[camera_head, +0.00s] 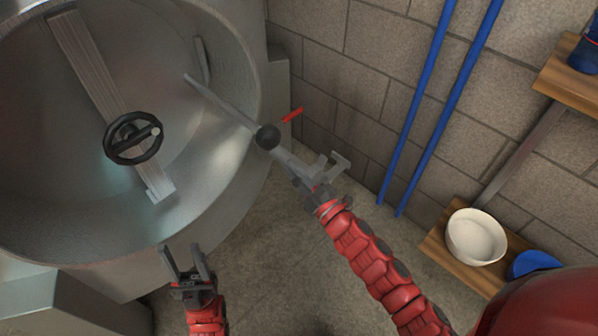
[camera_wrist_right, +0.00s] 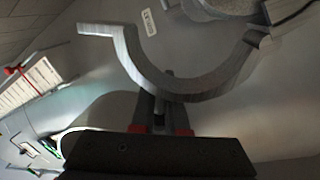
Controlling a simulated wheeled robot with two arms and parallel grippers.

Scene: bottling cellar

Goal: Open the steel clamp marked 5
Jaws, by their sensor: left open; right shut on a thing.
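A curved grey steel clamp (camera_wrist_right: 185,88) fills the upper part of the right wrist view, C-shaped with a flat end at left. No number 5 is readable; a small white label (camera_wrist_right: 149,22) shows behind it, its text too small to read. My right gripper (camera_wrist_right: 165,105) is shut on the curved band near its lowest part. In the head view, my right gripper (camera_head: 315,182) is beside the tank, with grey metal around its fingers that I cannot separate clearly. My left gripper (camera_head: 189,268) is open and empty, below the tank opening.
A big steel tank (camera_head: 225,170) with a black handwheel (camera_head: 133,138) takes up the left. A black ball (camera_head: 267,137) and red handle (camera_head: 293,115) lie near my right gripper. Blue pipes (camera_head: 415,110) run along the wall; a shelf holds a white bowl (camera_head: 476,238).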

